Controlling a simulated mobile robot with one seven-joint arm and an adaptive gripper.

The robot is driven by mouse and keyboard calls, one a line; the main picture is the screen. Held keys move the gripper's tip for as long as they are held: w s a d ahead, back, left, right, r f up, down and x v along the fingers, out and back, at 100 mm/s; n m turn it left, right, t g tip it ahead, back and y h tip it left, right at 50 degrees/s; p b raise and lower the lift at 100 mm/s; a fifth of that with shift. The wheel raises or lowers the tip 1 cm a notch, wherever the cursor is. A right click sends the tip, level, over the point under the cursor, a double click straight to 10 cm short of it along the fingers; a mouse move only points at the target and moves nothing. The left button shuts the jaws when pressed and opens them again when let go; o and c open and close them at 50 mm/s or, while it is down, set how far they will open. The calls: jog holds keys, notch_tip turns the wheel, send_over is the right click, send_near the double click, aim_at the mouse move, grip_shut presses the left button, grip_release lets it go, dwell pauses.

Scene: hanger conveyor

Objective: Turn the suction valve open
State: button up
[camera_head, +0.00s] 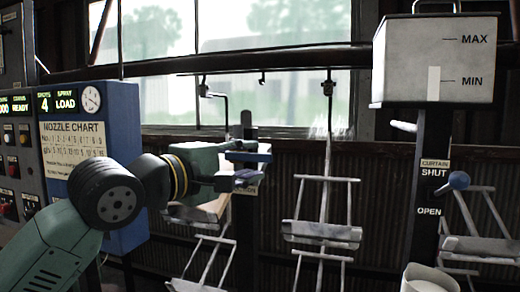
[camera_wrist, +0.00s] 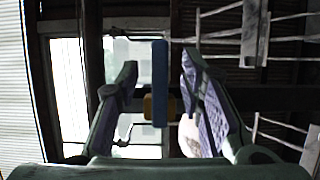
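My gripper (camera_head: 254,166) is at the middle left of the head view, in front of the corrugated wall. In the wrist view my gripper (camera_wrist: 158,72) is open, with its two purple-padded fingers apart. An upright blue bar (camera_wrist: 160,80) with a yellow piece (camera_wrist: 150,107) behind it shows in the gap between the fingers. It may be the suction valve's handle, but no suction label is readable. Gaps show on both sides of the bar; neither finger visibly touches it. In the head view my gripper hides most of that spot.
A lever with a blue knob (camera_head: 459,180), labelled curtain shut/open, is on a post under a white tank (camera_head: 436,58) at right. Wire hangers (camera_head: 322,230) hang from the dark overhead rail (camera_head: 300,58). A blue nozzle-chart panel (camera_head: 118,125) and grey control cabinet stand left.

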aim_at(258, 158)
jog(key=shift+p+x, duration=0.55)
jog(key=shift+x, duration=1.5)
jog(key=shift+c, duration=0.4)
grip_shut()
